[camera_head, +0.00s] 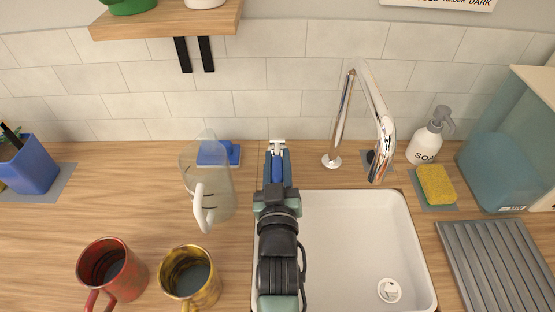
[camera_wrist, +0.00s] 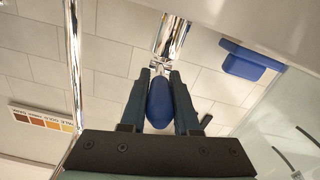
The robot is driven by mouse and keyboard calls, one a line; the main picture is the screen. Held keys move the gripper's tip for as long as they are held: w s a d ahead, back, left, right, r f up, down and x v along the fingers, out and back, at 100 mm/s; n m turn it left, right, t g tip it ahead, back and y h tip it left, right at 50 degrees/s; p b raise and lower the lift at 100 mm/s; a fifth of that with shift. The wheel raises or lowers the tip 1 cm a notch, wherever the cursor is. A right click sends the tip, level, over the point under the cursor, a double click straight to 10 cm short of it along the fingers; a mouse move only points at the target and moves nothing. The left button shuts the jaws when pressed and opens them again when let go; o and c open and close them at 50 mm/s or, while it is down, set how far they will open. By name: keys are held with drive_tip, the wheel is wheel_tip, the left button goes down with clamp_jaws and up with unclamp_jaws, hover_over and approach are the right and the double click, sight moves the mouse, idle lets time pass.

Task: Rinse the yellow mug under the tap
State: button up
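The yellow mug (camera_head: 190,278) stands upright on the wooden counter, left of the sink, with a mottled outside and a grey inside. The chrome tap (camera_head: 381,135) rises behind the white sink (camera_head: 345,240), its spout toward the back right of the basin. I see no water from it. My gripper (camera_head: 277,165) is at the back left corner of the sink, apart from the mug.
A red mug (camera_head: 108,270) stands left of the yellow one. A clear jug (camera_head: 210,180) stands close left of my arm. Soap (camera_head: 425,140), a yellow sponge (camera_head: 436,185) and a ridged drainer (camera_head: 497,265) lie right of the sink. A shelf (camera_head: 165,20) hangs above left.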

clamp_jaws()
idle(1.0)
